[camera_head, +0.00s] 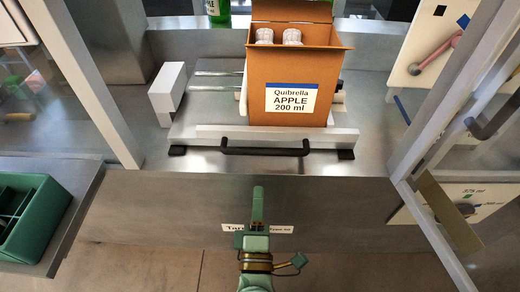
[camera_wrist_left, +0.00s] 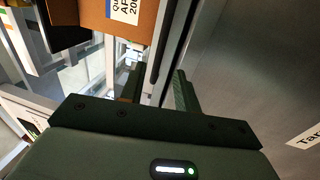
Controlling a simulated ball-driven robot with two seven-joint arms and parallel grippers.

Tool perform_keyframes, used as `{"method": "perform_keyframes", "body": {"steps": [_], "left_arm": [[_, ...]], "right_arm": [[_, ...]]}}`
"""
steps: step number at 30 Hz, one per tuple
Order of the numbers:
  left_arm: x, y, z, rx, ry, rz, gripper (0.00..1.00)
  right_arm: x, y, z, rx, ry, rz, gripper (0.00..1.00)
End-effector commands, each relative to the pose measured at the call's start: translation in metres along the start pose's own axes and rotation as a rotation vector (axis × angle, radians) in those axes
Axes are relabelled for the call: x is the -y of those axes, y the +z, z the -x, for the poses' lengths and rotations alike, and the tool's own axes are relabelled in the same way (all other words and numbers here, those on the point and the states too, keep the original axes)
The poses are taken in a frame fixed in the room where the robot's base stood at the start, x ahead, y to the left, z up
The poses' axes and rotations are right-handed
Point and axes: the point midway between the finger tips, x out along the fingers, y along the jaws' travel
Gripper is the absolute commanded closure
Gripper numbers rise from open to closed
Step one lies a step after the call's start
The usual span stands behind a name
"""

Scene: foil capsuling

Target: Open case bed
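The case bed (camera_head: 205,117) is a metal platform with a white front bar (camera_head: 215,132) and a black handle (camera_head: 265,151) along its front edge. An open cardboard case (camera_head: 291,68) labelled Quibrella APPLE 200 ml stands on it with white-topped items inside. The case also shows in the left wrist view (camera_wrist_left: 133,28). My left gripper (camera_head: 258,192) is in front of and below the handle, apart from it in the head view. In the left wrist view its two fingers (camera_wrist_left: 158,92) stand apart with nothing gripped. My right gripper is not in view.
A white block (camera_head: 167,92) stands left of the bed. Pale frame posts (camera_head: 82,75) flank the opening. A green divided crate (camera_head: 30,215) sits on a side shelf at left. A labelled panel (camera_head: 465,203) is at right. The metal front panel (camera_head: 150,200) bears a sign.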

Motion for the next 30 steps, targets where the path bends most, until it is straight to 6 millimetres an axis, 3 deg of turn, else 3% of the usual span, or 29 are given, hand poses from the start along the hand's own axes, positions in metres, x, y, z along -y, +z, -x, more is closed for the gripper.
{"method": "perform_keyframes", "body": {"steps": [9, 15, 27, 28, 30], "left_arm": [[0.004, 0.0, -0.081, 0.001, 0.001, -0.003, 0.68], [0.003, 0.0, -0.113, 0.001, 0.0, -0.004, 0.68], [0.001, 0.0, -0.124, 0.001, -0.001, -0.005, 0.68], [0.001, 0.0, -0.124, 0.002, -0.001, -0.005, 0.71], [0.001, 0.0, -0.124, 0.001, 0.0, -0.005, 0.9]], "right_arm": [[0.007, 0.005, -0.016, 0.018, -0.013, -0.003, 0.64], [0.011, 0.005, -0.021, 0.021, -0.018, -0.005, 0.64], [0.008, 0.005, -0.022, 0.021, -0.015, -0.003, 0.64], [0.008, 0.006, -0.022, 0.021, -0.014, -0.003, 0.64], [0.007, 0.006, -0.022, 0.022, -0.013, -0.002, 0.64]]}}
